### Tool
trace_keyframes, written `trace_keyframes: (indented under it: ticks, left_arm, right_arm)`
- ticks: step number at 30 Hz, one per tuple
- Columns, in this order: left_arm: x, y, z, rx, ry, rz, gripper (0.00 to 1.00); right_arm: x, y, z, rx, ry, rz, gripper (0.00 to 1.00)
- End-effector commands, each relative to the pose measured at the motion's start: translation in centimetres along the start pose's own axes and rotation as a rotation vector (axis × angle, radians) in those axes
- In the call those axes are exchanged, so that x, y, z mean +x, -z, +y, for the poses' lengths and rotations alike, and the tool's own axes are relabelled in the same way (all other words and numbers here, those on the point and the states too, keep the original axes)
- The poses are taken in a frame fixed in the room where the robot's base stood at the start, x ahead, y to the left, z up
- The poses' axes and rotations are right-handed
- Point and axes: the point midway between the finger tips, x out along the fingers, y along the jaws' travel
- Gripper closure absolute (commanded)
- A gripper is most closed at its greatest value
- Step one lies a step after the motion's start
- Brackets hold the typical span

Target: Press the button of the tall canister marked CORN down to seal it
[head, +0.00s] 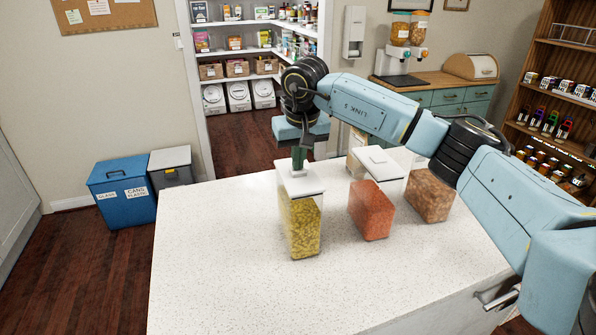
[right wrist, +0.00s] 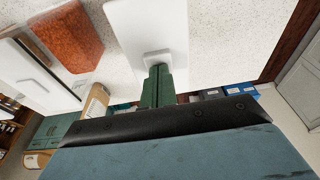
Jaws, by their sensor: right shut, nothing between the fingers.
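A tall clear canister (head: 304,230) filled with yellow kernels stands upright on the white speckled counter. No CORN marking is readable on it. Its flat white lid (head: 313,188) also shows in the right wrist view (right wrist: 128,25), with a small square white button (right wrist: 157,56) in its middle. My right gripper (head: 299,167) is shut and empty, pointing down over this lid. In the right wrist view its green fingertips (right wrist: 158,70) are at the button and appear to touch it. I cannot tell whether the button is down. My left gripper is not in view.
A canister of orange-red contents (head: 371,212) and a canister of brown contents (head: 429,196) stand to the right on the counter (head: 220,250), partly under my right arm. The counter's left and front are clear. Blue and grey bins (head: 122,195) stand on the floor.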

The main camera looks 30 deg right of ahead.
Motion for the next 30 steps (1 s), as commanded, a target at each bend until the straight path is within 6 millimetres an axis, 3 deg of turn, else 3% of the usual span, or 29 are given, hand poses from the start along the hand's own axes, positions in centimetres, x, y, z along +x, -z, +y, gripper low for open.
trace_keyframes:
  ticks: [14, 30]
  left_arm:
    - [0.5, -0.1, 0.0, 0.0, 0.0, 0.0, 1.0]
    - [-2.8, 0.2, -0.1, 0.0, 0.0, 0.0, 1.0]
  right_arm:
    - [1.1, -0.3, 0.0, -0.001, -0.002, -0.004, 1.0]
    - [-2.9, 0.6, 0.0, 0.0, -0.001, -0.003, 1.0]
